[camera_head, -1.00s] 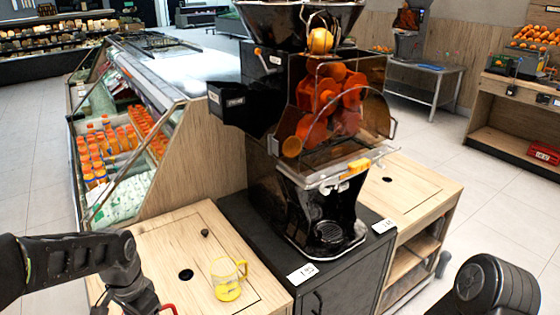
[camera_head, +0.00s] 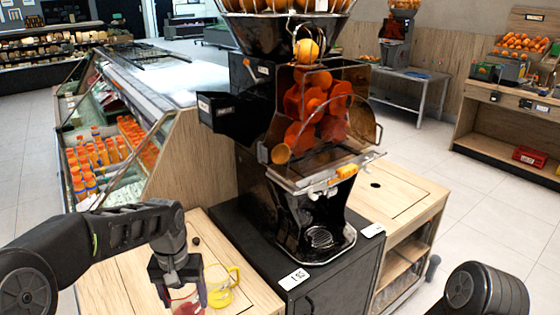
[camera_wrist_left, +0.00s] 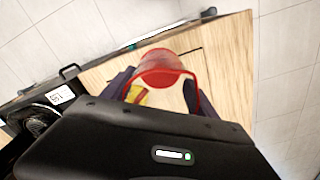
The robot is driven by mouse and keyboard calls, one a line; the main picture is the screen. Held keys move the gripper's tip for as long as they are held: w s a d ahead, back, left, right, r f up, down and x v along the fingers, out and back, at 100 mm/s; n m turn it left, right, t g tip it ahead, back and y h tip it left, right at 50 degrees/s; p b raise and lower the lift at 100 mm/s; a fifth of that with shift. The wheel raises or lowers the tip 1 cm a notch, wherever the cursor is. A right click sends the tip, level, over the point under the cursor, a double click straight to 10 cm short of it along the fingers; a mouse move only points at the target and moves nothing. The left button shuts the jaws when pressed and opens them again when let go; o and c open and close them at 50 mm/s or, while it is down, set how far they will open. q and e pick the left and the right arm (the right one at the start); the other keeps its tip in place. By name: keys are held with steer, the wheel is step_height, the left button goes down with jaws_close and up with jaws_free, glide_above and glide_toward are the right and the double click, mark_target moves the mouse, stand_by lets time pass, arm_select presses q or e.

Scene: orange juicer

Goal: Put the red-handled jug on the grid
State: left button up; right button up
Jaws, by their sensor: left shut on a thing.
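The red-handled jug (camera_head: 186,301) is clear with a red rim and handle. My left gripper (camera_head: 180,277) is shut on it over the left wooden counter, at the bottom of the head view. In the left wrist view the jug (camera_wrist_left: 160,68) shows between the fingers (camera_wrist_left: 161,88). I cannot tell how far it is above the counter. The round black grid (camera_head: 320,238) is at the foot of the juicer, to the right of and beyond the jug, with nothing on it. My right gripper is out of view; only part of that arm shows.
A yellow-handled jug (camera_head: 222,287) stands on the counter just right of the held jug. The juicer (camera_head: 265,160) rises behind, its front cover above the grid. A price card (camera_head: 294,279) lies on the dark cabinet's front edge. A bottle cooler (camera_head: 110,150) is at the left.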

arm_select(q)
steer(key=d, duration=0.3)
steer(key=shift+w+f+m, duration=0.25)
steer(key=shift+m, duration=0.15)
steer(key=shift+a, duration=0.15)
stand_by(1.1)
